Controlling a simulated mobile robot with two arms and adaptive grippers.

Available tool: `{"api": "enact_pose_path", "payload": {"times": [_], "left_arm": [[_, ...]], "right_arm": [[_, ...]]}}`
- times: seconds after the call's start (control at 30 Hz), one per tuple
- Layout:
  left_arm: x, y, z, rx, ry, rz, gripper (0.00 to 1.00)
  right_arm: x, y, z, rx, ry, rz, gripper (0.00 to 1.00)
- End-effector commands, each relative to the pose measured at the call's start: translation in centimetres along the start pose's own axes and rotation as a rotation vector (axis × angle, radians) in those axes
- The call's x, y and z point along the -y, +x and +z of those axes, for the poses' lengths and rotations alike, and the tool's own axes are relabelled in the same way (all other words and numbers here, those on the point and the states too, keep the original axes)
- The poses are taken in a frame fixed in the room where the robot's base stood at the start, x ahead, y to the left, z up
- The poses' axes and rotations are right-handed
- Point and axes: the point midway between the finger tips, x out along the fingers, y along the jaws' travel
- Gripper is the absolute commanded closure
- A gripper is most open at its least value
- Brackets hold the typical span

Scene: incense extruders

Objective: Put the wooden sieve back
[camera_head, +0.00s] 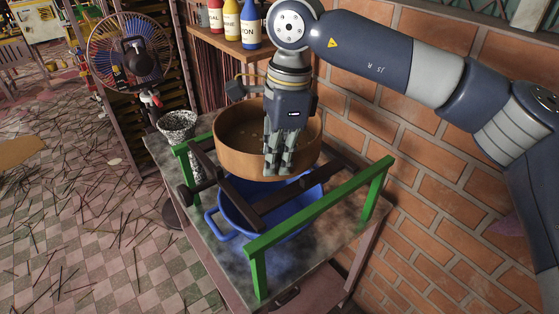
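The wooden sieve (232,157) is a round brown hoop. It sits over the back part of a dark wooden frame, above a blue basin (232,213) on the table. My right gripper (279,172) comes down from above at the sieve's front right side. Its fingers overlap the sieve wall in the view and look close together, pointing down. The sieve rim between the fingers is hidden, so I cannot tell if they grip it. My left gripper is not in view.
A green-railed stand (318,210) surrounds the blue basin on the grey table (345,228). A speckled grey mortar-like vessel (178,125) stands at the table's left edge. Bottles (250,25) stand on a shelf behind. A fan (130,50) is at the left, and a brick wall (420,170) is at the right.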

Motion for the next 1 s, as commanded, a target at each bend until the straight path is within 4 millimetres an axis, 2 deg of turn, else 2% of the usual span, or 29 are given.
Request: {"api": "enact_pose_path", "payload": {"times": [0.17, 0.33, 0.57, 0.6, 0.67, 1.0], "left_arm": [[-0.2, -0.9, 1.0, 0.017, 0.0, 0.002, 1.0], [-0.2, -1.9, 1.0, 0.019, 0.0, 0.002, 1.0], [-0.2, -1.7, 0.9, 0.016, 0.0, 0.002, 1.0], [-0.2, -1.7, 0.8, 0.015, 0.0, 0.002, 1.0], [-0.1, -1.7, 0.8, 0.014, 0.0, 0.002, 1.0], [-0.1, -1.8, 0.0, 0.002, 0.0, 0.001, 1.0]], "right_arm": [[1.6, -0.2, -0.9, 0.0, 0.004, 0.0, 1.0], [1.4, 2.6, -1.2, 0.0, 0.0, 0.002, 1.0], [1.4, 3.4, -1.3, 0.0, 0.002, 0.005, 1.0], [1.3, 3.4, -1.3, -0.001, 0.002, 0.007, 0.85], [1.3, 3.4, -1.3, -0.001, 0.002, 0.006, 0.75], [1.4, 3.3, -1.3, -0.001, 0.001, 0.002, 0.75]]}}
